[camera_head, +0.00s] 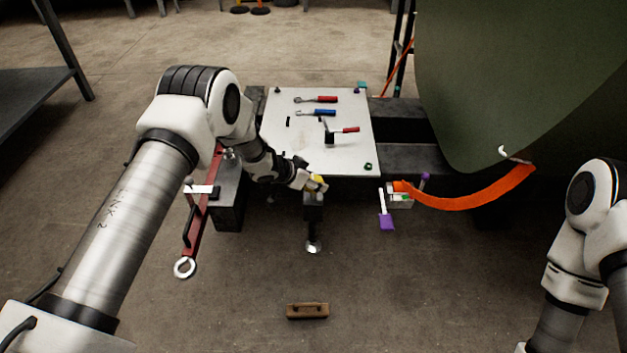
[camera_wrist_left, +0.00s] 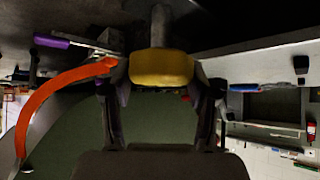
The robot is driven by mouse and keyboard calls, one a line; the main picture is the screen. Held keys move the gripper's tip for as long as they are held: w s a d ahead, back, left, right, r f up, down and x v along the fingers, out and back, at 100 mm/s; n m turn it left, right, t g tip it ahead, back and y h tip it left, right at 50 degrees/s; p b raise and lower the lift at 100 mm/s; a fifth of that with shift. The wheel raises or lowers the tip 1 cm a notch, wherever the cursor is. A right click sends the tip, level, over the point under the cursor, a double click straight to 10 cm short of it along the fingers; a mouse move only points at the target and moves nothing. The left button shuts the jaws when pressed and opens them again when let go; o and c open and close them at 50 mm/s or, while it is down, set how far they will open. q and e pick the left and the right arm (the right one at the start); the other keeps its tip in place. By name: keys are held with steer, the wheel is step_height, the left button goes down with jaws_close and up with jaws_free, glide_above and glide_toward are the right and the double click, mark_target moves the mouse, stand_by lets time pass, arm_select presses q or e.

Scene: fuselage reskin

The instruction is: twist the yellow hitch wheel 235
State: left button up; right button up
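The yellow hitch wheel (camera_head: 319,181) sits at the front edge of the cart, on a dark hitch post. In the left wrist view the wheel (camera_wrist_left: 160,68) is a rounded yellow block at the upper middle. My left gripper (camera_head: 312,183) reaches it from the left. In the left wrist view its two fingers (camera_wrist_left: 160,75) lie on either side of the wheel, against its sides, with no clear gap. The gripper covers part of the wheel in the head view. My right arm shows at the right edge, but its gripper is out of view.
A white board (camera_head: 300,145) with red- and blue-handled tools lies on the cart behind the wheel. A red bar with a ring (camera_head: 185,267) is at left. An orange strap (camera_head: 470,200) runs right to the green fuselage (camera_head: 540,80). A brown block (camera_head: 307,311) lies on open floor.

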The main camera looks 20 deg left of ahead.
arm_select(q)
steer(key=shift+r+m+h+p, duration=0.15)
steer(key=shift+m+h+p, duration=0.15)
steer(key=shift+m+p, duration=0.35)
steer(key=shift+m+g+h+p, duration=0.4)
steer(key=shift+m+g+p, duration=0.1)
steer(key=shift+p, duration=0.3)
steer(key=shift+m, duration=0.35)
steer(key=shift+f+m+g+h, duration=0.35)
steer(key=shift+m+g+h, duration=0.25)
steer(key=shift+m+g, duration=0.25)
steer(key=shift+m+g+b, duration=0.25)
steer(key=shift+m+b, duration=0.2)
steer(key=shift+b, duration=0.15)
steer(key=m+g+b, duration=0.2)
steer(key=m+b, duration=0.1)
steer(key=b, duration=0.2)
steer(key=m+g+h+b, duration=0.1)
steer(key=m+g+b, duration=0.1)
steer(key=b, duration=0.3)
steer(key=shift+f+m+g, duration=0.2)
steer(key=shift+m+g, duration=0.1)
steer(key=shift+m, duration=0.2)
steer(key=shift+r+m+b, duration=0.25)
steer(key=shift+m+b, duration=0.05)
steer(key=shift+b, duration=0.35)
